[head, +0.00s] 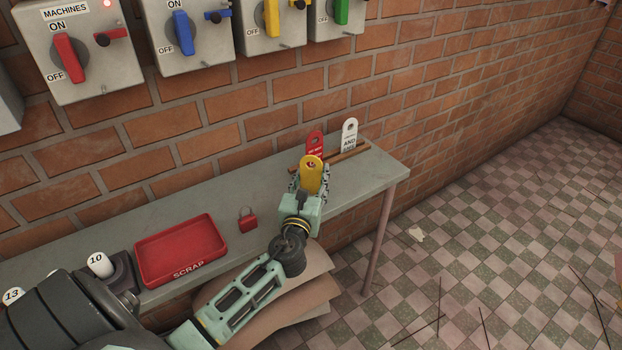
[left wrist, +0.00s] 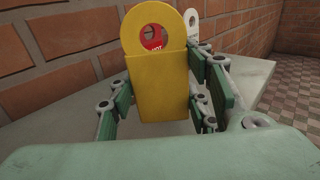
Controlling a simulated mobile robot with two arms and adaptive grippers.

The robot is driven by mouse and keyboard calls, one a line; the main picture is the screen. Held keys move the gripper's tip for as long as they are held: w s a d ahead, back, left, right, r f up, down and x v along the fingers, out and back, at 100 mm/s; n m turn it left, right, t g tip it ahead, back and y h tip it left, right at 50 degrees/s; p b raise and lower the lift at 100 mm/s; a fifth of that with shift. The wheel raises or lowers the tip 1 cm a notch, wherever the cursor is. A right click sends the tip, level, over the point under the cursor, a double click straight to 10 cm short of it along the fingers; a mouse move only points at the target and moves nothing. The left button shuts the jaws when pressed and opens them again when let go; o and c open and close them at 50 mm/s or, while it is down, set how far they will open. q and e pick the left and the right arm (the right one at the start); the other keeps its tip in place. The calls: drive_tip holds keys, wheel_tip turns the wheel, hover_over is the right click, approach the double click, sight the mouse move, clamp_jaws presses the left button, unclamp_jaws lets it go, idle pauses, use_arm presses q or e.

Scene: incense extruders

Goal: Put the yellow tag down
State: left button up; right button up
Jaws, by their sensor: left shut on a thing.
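The yellow tag (head: 311,173) has a round hole at its top. It stands upright in my left gripper (head: 311,185), whose fingers are shut on it. In the left wrist view the yellow tag (left wrist: 158,85) fills the middle, with a green finger on each side. My left gripper is over the right part of the shelf (head: 387,178), in front of a brown wooden rack (head: 354,153). A red tag (head: 315,141) and a white tag (head: 349,135) stand at the rack. I cannot tell whether the yellow tag touches anything below. My right gripper is not in view.
A red scrap tray (head: 180,249) and a small red padlock (head: 248,219) are on the shelf to the left. Several switch boxes hang on the brick wall above. The shelf's right end past the rack is bare.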

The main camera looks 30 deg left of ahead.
use_arm(q)
drive_tip(key=o, duration=1.1)
drive_tip(key=shift+r, duration=0.1)
drive_tip(key=shift+r+p, duration=0.75)
drive_tip(key=shift+r, duration=0.1)
drive_tip(key=shift+f+b+v, duration=0.15)
drive_tip(key=shift+b+v, duration=0.2)
drive_tip(key=shift+v, duration=2.7)
drive_tip(key=shift+f+b+v, duration=0.15)
drive_tip(key=shift+b+v, duration=0.15)
drive_tip(key=shift+v, duration=2.7)
